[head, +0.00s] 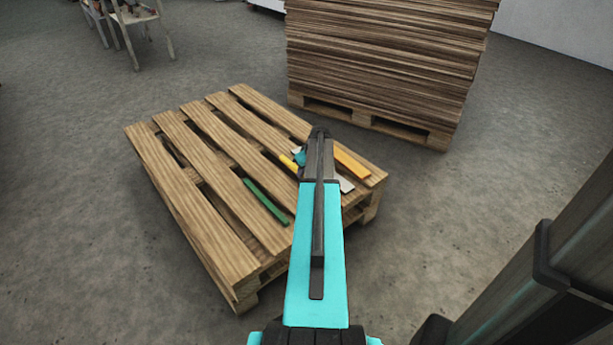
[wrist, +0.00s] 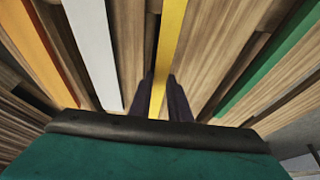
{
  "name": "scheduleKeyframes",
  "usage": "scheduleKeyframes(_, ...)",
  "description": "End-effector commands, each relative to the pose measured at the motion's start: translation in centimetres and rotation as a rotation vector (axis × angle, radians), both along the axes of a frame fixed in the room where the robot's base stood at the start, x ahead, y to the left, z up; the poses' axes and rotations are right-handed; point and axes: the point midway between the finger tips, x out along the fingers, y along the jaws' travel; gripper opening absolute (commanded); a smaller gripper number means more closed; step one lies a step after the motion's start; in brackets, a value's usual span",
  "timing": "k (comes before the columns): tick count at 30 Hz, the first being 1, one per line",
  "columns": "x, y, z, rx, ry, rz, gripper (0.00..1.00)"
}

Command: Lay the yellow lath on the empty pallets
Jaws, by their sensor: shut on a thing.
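The yellow lath (wrist: 170,40) runs between the two dark fingers of my gripper (wrist: 160,85) in the wrist view, and the gripper is shut on it. In the head view a short yellow end (head: 288,162) shows left of my arm; the rest is hidden behind the arm.
On the pallets lie a green lath (head: 266,201), an orange lath (head: 351,165) and a white lath (head: 346,185). The left slats are clear. A tall stack of boards (head: 385,60) on another pallet stands behind. A pale chair (head: 135,20) is at the back left.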

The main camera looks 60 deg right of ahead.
Motion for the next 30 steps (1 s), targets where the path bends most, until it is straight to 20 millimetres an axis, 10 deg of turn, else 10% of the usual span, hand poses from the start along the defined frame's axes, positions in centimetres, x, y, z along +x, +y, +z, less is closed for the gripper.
scheduleKeyframes(30, 0.2, -1.6, -3.7, -0.001, 0.000, 0.000, 0.00)
